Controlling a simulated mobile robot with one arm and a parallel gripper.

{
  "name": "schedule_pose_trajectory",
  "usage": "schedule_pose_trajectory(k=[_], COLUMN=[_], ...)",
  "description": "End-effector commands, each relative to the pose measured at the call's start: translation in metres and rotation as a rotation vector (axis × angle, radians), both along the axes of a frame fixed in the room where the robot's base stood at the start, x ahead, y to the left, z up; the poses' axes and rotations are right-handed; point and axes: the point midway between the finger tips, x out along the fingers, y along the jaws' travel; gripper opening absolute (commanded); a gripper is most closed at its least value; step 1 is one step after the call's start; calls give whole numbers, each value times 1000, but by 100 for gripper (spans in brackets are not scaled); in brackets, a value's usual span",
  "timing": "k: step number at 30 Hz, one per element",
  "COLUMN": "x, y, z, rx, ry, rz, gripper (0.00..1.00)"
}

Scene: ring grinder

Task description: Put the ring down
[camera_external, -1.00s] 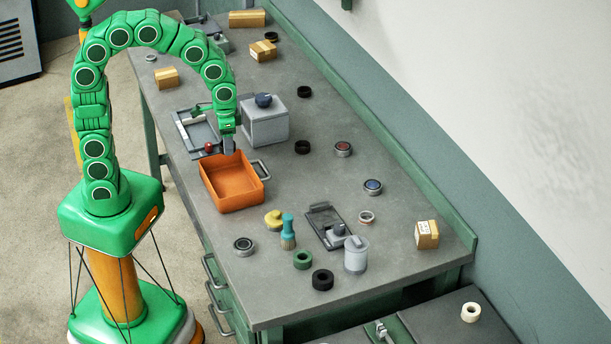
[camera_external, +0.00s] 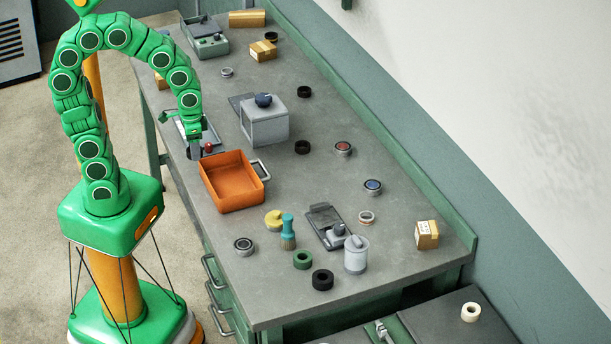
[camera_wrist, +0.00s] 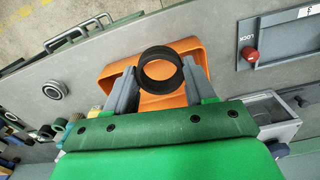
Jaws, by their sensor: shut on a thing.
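My gripper (camera_wrist: 160,67) is shut on a black ring (camera_wrist: 161,87), gripped by its sides between the two grey fingers in the wrist view. In the external view my gripper (camera_external: 194,152) hangs near the far left corner of the orange bin, by the grey plate device with the red knob. The ring is not clear in that view. In the wrist view the orange bin (camera_wrist: 184,45) appears behind the ring, and its inside shows through the ring's hole. I cannot tell the ring's height above the bench.
The grey device's red knob (camera_external: 208,147) is close to my gripper. A grey box with a dark knob (camera_external: 265,125) stands right of it. Several rings and tools lie across the bench (camera_external: 300,210). A brush (camera_external: 288,233) stands nearer the front.

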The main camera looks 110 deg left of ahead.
Motion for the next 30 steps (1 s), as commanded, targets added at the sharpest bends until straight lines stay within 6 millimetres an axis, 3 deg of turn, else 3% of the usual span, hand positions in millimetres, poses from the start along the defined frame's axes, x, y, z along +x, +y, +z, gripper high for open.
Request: schedule_pose_trajectory(k=[22,30], x=[70,87], y=[37,46], z=[-35,-61], rx=[0,-3], ry=[0,4], rz=[-1,-1], gripper=[20,20])
